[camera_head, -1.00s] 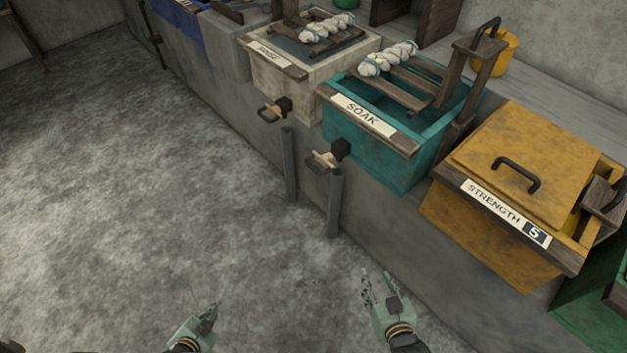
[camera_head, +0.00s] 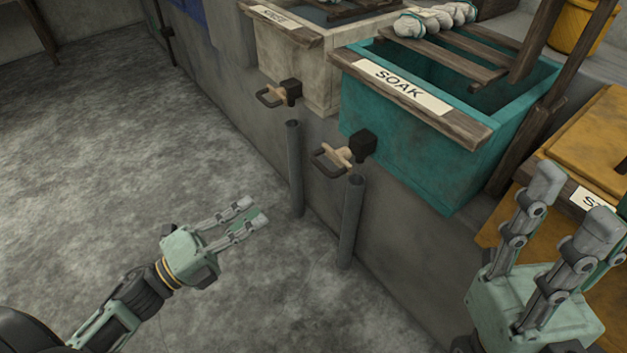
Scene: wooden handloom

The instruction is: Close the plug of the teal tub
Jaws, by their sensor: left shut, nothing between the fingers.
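The teal tub (camera_head: 415,160), labelled SOAK, stands on the ledge at the upper right. Its plug (camera_head: 338,157) sticks out low on the left side, with a dark handle loop, a wooden stem and a black block. An upright grey pipe (camera_head: 352,222) stands just below the plug. My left gripper (camera_head: 253,212) is over the floor, left of and below the plug and clear of it. It is shut with nothing held. My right gripper (camera_head: 571,207) is at the lower right, in front of the yellow tub, its fingers apart and empty.
A beige tub (camera_head: 295,62) with a similar handled plug (camera_head: 279,93) stands to the left, above another grey pipe (camera_head: 294,170). White twisted bundles lie on the teal tub's wooden rack (camera_head: 437,62). The yellow tub (camera_head: 588,137) is at right. The floor at left is clear.

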